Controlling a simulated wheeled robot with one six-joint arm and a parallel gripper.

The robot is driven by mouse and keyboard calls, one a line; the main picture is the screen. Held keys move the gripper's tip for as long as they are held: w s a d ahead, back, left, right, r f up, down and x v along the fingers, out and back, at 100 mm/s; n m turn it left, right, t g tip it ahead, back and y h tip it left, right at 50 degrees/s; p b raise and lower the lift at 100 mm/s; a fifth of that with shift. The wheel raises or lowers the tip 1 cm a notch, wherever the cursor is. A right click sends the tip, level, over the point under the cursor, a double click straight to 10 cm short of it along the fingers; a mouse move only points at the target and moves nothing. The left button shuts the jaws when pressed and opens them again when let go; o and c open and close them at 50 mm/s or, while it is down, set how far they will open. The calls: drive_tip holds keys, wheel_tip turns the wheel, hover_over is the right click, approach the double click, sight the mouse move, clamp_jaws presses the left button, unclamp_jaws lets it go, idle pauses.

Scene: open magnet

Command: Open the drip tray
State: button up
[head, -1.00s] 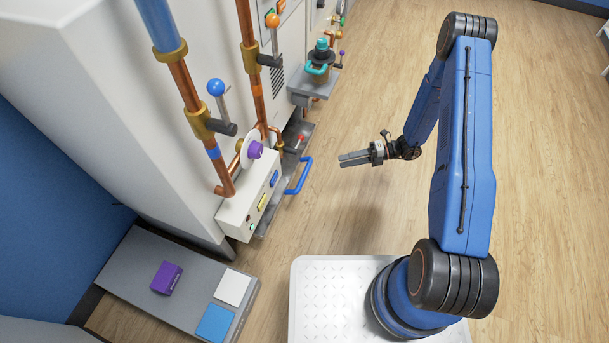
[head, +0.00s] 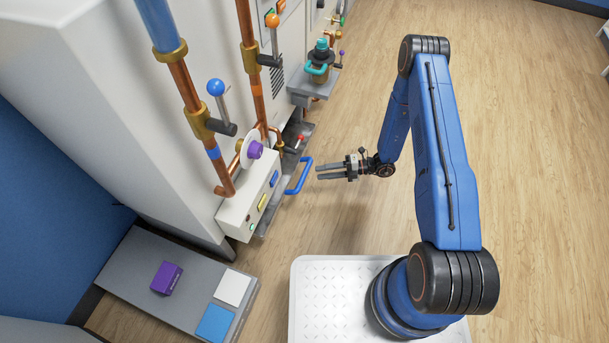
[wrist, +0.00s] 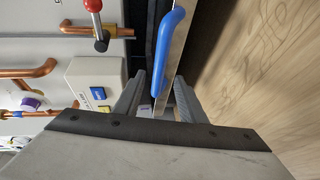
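The drip tray (head: 276,203) is a low grey metal tray at the foot of the white cabinet, with a blue bar handle (head: 303,176) on its front. In the wrist view the handle (wrist: 164,60) runs up the upper middle, and its lower end lines up with the gap between my fingers. My gripper (head: 317,173) is open and empty, its fingertips just right of the handle in the head view. The open fingers also show in the wrist view (wrist: 158,98). Whether a finger touches the handle I cannot tell.
A white box (head: 248,205) with coloured buttons sits above the tray's near end. Copper pipes with a blue-knobbed valve (head: 216,88) and an orange-knobbed valve (head: 272,21) rise over it. A grey platform (head: 190,288) lies at lower left. The wooden floor on the right is clear.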

sight(305, 175)
drive_tip(key=a, duration=0.2)
drive_tip(key=a+f, duration=0.1)
drive_tip(key=a, duration=0.5)
drive_tip(key=shift+s+a+f, duration=0.15)
drive_tip(key=shift+s+f, duration=0.05)
drive_tip(key=shift+f, duration=0.05)
clamp_jaws()
